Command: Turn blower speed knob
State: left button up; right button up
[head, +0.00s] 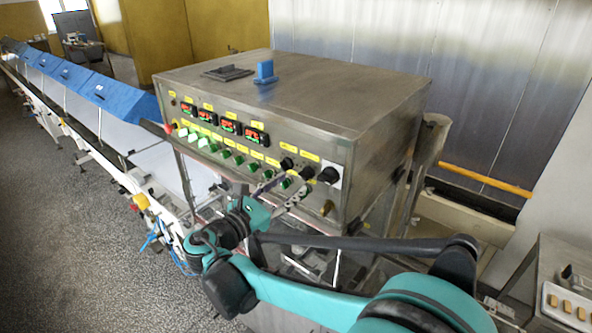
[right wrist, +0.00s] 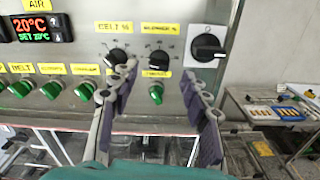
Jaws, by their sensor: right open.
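The blower speed knob (right wrist: 158,60) is a black knob under a yellow label reading "BLOWER %", on the steel control panel (right wrist: 180,18). In the right wrist view it shows between the fingertips of my right gripper (right wrist: 160,78). The gripper is open and its fingers point at the panel, one on either side of the knob; I cannot tell whether they touch anything. In the head view my right gripper (head: 289,188) is at the panel's lower right, its fingers partly covering that area. My left gripper is not in view.
A black belt knob (right wrist: 117,58) is left of the blower knob, and a larger black rotary switch (right wrist: 207,46) is right of it. Green knobs (right wrist: 156,93) line the row below. A side table (head: 562,290) with a tray stands at the right.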

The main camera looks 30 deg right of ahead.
aim_at(302, 176)
jog(key=p+x, duration=0.1)
jog(key=x, duration=0.4)
jog(key=shift+w+d, duration=0.1)
jog(key=shift+d, duration=0.1)
grip_shut()
